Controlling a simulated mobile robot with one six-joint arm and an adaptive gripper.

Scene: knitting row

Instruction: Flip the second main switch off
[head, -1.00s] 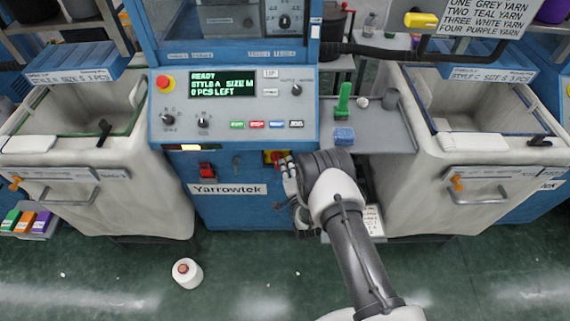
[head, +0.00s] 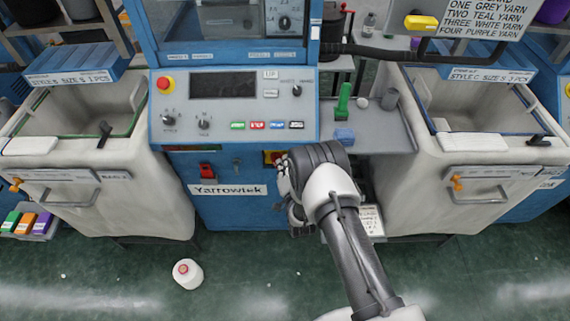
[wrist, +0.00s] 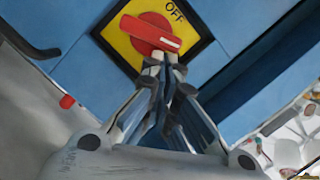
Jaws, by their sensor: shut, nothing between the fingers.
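A red rotary switch (wrist: 152,32) on a yellow plate (wrist: 113,35) is on the blue machine front. The plate carries the word OFF at its upper right. The white mark on the knob points right, not up at OFF, as the picture lies. In the head view the yellow plate (head: 268,155) shows partly behind my gripper (head: 281,165). My gripper (wrist: 165,60) is shut and empty, its fingertips at the knob's lower edge; I cannot tell whether they touch. A red rocker switch (head: 207,171) sits left of it, above the Yarrowtek label.
The control panel (head: 225,120) overhangs the switches; its display (head: 222,85) is dark. A side shelf (head: 385,135) and a fabric bin (head: 480,200) stand right, another bin (head: 100,190) left. A white yarn cone (head: 187,273) is on the floor.

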